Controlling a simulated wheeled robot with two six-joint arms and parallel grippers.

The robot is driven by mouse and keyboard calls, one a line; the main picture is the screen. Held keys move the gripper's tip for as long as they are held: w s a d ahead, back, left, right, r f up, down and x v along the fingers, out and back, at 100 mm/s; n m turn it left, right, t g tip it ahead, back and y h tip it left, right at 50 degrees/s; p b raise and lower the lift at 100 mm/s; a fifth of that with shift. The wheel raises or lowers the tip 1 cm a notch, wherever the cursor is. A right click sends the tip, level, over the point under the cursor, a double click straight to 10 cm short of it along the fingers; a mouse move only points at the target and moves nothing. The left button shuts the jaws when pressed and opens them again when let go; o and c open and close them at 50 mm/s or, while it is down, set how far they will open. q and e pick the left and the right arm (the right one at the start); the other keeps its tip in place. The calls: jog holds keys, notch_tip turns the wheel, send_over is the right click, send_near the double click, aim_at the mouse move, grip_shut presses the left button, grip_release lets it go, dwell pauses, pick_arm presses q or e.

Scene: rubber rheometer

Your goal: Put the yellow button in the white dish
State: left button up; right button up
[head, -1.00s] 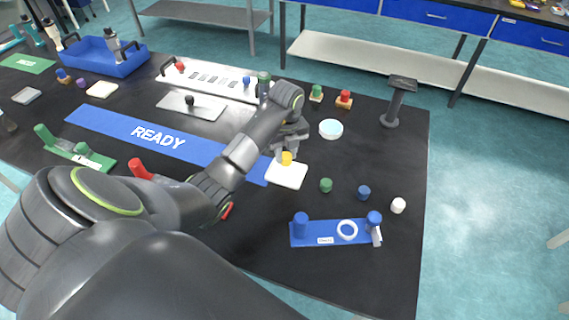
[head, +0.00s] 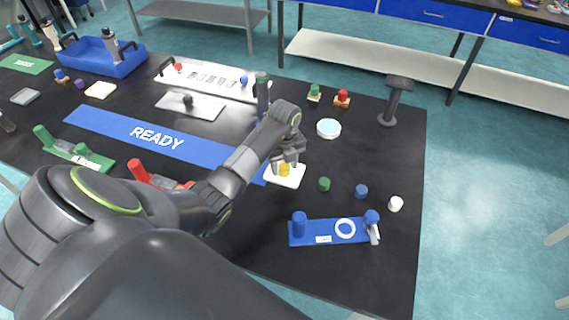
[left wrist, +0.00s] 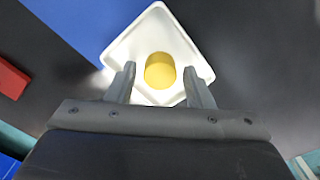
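The yellow button (head: 285,170) stands in the square white dish (head: 298,179), which lies on the black table. In the left wrist view the yellow button (left wrist: 160,70) is near the middle of the white dish (left wrist: 157,18), inside its raised rim. My left gripper (head: 288,163) is low over the dish. In the left wrist view its fingers (left wrist: 160,78) stand on either side of the button with a gap on both sides, so it is open. My right gripper is not in view.
Green (head: 324,184), blue (head: 361,191) and white (head: 396,204) buttons stand right of the dish. A blue fixture (head: 325,238) lies nearer. A round pale-blue-topped container (head: 329,128) and a dark stand (head: 395,103) are behind. A blue READY strip (head: 110,125) lies left.

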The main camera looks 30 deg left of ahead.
aim_at(284, 166)
pick_arm(q)
jog(key=shift+r, duration=0.15)
jog(key=shift+r, duration=0.2)
notch_tip(284, 166, up, 7)
jog(key=shift+f+b, duration=0.1)
jog(key=shift+b, duration=0.65)
jog(key=shift+r+p, duration=2.4)
jog(key=shift+r, duration=0.05)
